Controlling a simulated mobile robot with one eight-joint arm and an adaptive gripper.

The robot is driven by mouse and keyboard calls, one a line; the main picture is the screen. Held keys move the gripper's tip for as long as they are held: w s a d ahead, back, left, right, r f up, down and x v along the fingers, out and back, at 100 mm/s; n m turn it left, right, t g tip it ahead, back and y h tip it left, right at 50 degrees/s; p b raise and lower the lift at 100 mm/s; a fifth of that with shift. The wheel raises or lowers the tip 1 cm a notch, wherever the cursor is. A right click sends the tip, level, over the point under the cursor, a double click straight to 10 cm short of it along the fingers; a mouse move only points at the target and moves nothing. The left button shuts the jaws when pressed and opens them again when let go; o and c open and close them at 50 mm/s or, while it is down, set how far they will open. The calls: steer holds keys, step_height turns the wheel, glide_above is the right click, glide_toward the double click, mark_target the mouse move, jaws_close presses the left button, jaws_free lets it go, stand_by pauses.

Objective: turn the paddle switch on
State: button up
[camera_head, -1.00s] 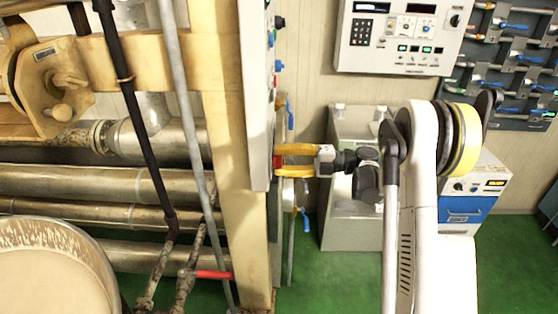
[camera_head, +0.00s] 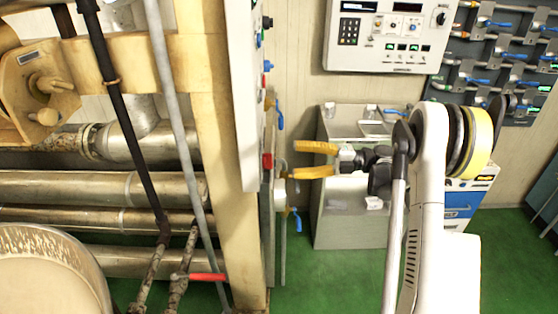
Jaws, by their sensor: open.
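A small red part (camera_head: 267,161), which looks like the paddle switch, sticks out from the edge of the tall grey panel (camera_head: 246,100). I see the panel nearly edge-on, so its face and the switch's position cannot be read. My gripper (camera_head: 292,160) has two yellow fingers, one above the other, pointing left toward the red part. The fingers are open with nothing between them. Their tips are a little to the right of the red part, with a visible gap.
A cream post (camera_head: 221,150) and pipes stand left of the panel. A kettle (camera_head: 95,270) is at lower left. Blue-handled valves (camera_head: 280,116) sit just behind the panel. A metal cabinet (camera_head: 340,215) stands behind my gripper. A control box (camera_head: 388,35) hangs above. Green floor is open below.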

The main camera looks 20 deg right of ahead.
steer(key=shift+v, duration=1.8)
steer(key=w+a+r+m+t+h, duration=0.1)
steer(key=w+r+m+t+h, duration=0.2)
steer(key=r+m+t+h, duration=0.85)
steer(key=w+r+m+t+h, duration=0.2)
steer(key=w+r+m+t, duration=0.4)
steer(key=r, duration=1.3)
steer(key=s+a+f+m+g+h, duration=0.1)
steer(key=s+a+f+m+g, duration=0.2)
steer(key=s+f, duration=0.6)
steer(key=s+a+f+m+g+h, duration=0.1)
steer(key=s+a+f+m+g, duration=0.3)
steer(key=s+f, duration=0.6)
steer(key=s+a+f+m+g+h, duration=0.1)
steer(key=s+a+f+m+g, duration=0.2)
steer(key=s+f+m+g, duration=0.4)
steer(key=s+f+g, duration=0.2)
steer(key=s, duration=0.7)
steer(key=shift+s+a+f+m+h, duration=0.2)
steer(key=shift+s+f+m+h, duration=0.15)
steer(key=shift+f, duration=0.05)
